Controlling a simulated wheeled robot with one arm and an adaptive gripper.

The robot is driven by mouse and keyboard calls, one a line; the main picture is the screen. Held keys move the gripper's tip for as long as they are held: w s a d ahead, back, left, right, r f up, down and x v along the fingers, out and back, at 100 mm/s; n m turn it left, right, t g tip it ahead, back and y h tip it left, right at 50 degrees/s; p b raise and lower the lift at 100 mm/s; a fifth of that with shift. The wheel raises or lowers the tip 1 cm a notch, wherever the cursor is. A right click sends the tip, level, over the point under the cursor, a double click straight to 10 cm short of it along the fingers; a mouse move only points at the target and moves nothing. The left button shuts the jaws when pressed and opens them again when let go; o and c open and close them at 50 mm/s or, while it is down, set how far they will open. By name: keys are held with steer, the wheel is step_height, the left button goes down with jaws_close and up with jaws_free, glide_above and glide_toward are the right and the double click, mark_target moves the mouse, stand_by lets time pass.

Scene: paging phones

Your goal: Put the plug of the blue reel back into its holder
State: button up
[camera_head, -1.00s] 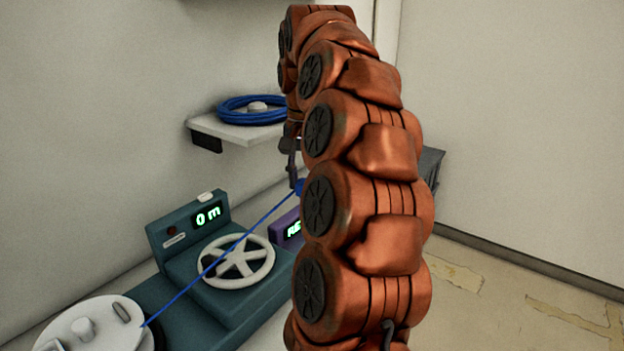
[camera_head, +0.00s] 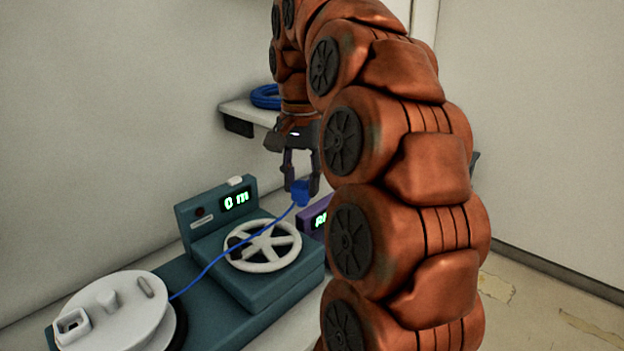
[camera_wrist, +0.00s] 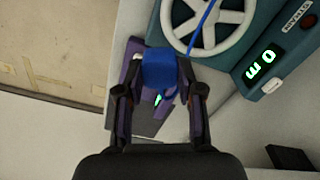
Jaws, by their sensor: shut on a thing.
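My gripper (camera_head: 301,188) points down and is shut on the blue plug (camera_head: 301,194), held in the air above the purple device. The plug also shows between the fingers in the wrist view (camera_wrist: 160,72). A blue cable (camera_head: 225,254) runs from the plug, past the white handwheel, to the white reel (camera_head: 118,315) at lower left. A small white square socket-like piece (camera_head: 72,326) sits on the reel's top; I cannot tell for certain whether it is the plug's holder.
A teal machine (camera_head: 262,284) with a "0 m" display and a white spoked handwheel (camera_head: 262,246) stands beside the reel. A purple device (camera_head: 314,219) is partly hidden by my arm. A wall shelf (camera_head: 245,110) holds a blue cable coil (camera_head: 266,97).

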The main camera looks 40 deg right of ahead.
steer(key=a+b, duration=0.1)
steer(key=a, duration=0.7)
steer(key=shift+s+a, duration=0.15)
steer(key=shift+a, duration=0.1)
steer(key=a+p, duration=0.2)
steer(key=a, duration=2)
steer(key=shift+s, duration=0.3)
steer(key=shift+a, duration=0.1)
stand_by(0.4)
